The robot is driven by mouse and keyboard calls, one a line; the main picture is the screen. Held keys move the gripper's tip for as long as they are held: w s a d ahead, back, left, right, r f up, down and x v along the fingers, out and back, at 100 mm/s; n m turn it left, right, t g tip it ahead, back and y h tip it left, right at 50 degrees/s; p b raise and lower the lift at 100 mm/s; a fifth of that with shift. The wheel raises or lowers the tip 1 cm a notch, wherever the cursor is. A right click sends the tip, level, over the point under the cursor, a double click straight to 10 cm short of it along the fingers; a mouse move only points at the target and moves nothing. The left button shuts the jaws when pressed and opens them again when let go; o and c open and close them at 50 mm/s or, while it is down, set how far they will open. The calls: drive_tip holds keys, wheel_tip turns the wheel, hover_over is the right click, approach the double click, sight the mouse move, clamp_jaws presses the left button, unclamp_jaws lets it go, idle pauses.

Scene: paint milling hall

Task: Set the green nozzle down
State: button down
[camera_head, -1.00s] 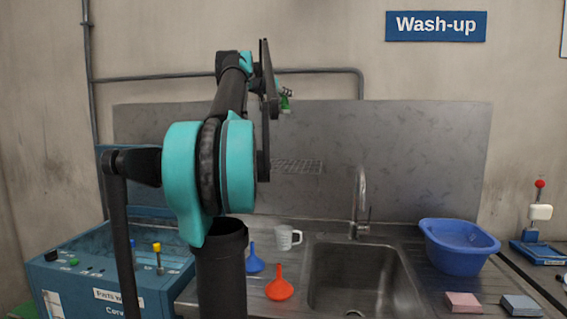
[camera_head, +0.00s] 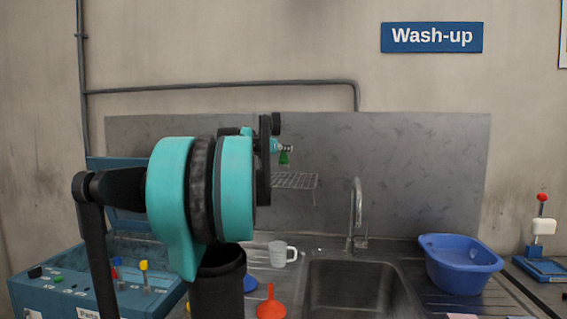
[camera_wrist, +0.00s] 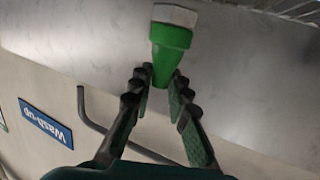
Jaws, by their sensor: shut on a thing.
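The green nozzle (camera_wrist: 168,50) is a tapered green piece with a pale hex-shaped end. My gripper (camera_wrist: 161,88) is shut on its narrow end in the wrist view. In the head view the green nozzle (camera_head: 285,157) shows small at the end of my arm, in front of the steel splashback and near the wire rack. My gripper (camera_head: 287,149) is small there and partly hidden by my arm. The nozzle is held in the air and appears to touch nothing else.
A wire rack (camera_head: 292,181) is on the splashback (camera_head: 420,150). Below are a white jug (camera_head: 279,254), an orange funnel (camera_head: 271,304), a partly hidden blue funnel (camera_head: 250,284), a sink (camera_head: 355,288), a tap (camera_head: 356,215) and a blue basin (camera_head: 460,265). A blue parts washer (camera_head: 45,295) stands left.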

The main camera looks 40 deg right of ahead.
sight(281, 160)
drive_tip(key=shift+f, duration=2.35)
drive_tip(key=c, duration=1.5)
unclamp_jaws()
drive_tip(key=shift+o, duration=0.2)
drive_tip(key=v, duration=1.2)
